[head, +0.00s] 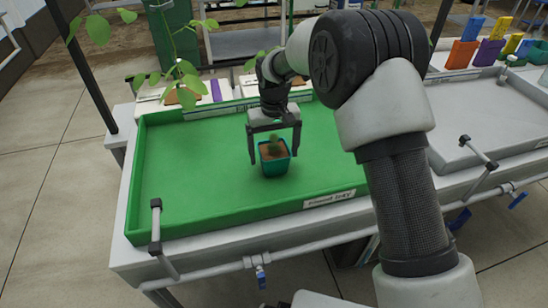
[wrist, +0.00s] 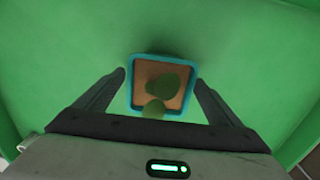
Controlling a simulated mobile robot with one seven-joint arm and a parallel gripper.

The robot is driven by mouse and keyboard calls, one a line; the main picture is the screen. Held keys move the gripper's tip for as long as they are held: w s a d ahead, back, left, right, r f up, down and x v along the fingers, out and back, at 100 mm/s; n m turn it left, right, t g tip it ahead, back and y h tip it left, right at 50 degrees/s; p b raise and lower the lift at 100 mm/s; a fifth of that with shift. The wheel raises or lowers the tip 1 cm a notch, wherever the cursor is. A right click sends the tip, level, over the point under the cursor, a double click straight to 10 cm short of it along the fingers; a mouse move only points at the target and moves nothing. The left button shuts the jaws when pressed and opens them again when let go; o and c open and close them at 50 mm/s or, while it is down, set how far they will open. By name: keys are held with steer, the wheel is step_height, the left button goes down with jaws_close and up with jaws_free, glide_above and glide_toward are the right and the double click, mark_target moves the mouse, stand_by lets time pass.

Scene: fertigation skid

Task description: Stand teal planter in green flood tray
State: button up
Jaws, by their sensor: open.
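The teal planter (head: 275,163) is a small square pot with brown soil and a small green plant. It stands upright on the floor of the green flood tray (head: 190,180), right of the tray's middle and towards its front. My gripper (head: 273,160) is open around the planter, one finger on each side. In the wrist view the planter's teal rim (wrist: 163,57) lies between and slightly beyond the two fingers, with gaps on both sides. The planter's lower part is hidden in the wrist view. My arm hides the tray's right end.
A grey tray (head: 480,130) stands to the right, with coloured blocks (head: 485,50) behind it. Leafy plants (head: 178,70) rise behind the green tray's back wall. A clamp-like handle (head: 157,225) stands at its front left. The tray's left half is empty.

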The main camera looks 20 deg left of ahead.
mark_target(275, 153)
step_height(275, 153, up, 9)
steer(key=shift+d+f+p, duration=0.1)
steer(key=shift+p, duration=0.4)
steer(key=s+d+r+m+t, duration=0.15)
steer(key=s+d+r, duration=0.25)
steer(key=d+r, duration=0.5)
steer(key=s+d+r+m+t, duration=0.15)
steer(key=s+d+r, duration=0.25)
steer(key=d+r, duration=0.55)
steer(key=s+d+f+m+t, duration=0.2)
steer(key=s+d+m, duration=0.1)
steer(key=s+d, duration=1)
steer(key=s, duration=0.4)
steer(key=shift+d+f+t, duration=0.2)
steer(key=shift+t, duration=0.1)
